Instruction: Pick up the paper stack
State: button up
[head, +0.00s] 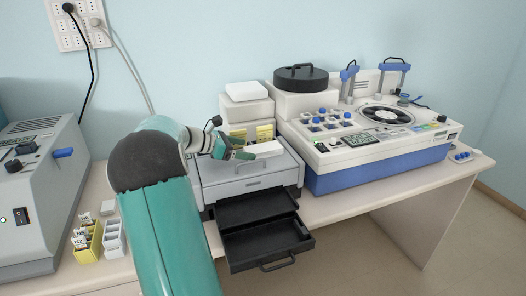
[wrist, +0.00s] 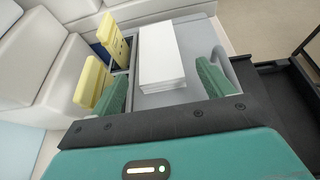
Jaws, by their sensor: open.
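The paper stack (wrist: 162,52) is a white block of sheets lying on the grey top of a machine with drawers. It also shows in the head view (head: 266,149), just right of my gripper (head: 236,152). In the wrist view my gripper (wrist: 163,76) is open, with one green finger to the left of the stack and one to the right. Gaps show between the fingers and the stack's sides. The stack's near end lies close to my dark gripper body.
Yellow blocks (wrist: 92,82) stand in a rack left of the stack. Below, a black drawer (head: 266,244) is pulled out. A white and blue staining machine (head: 365,140) stands at the right, and a grey machine (head: 40,190) at the left. White boxes (head: 246,108) stand behind.

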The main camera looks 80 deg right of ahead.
aim_at(251, 150)
jog(key=shift+x, duration=1.5)
jog(key=c, duration=1.1)
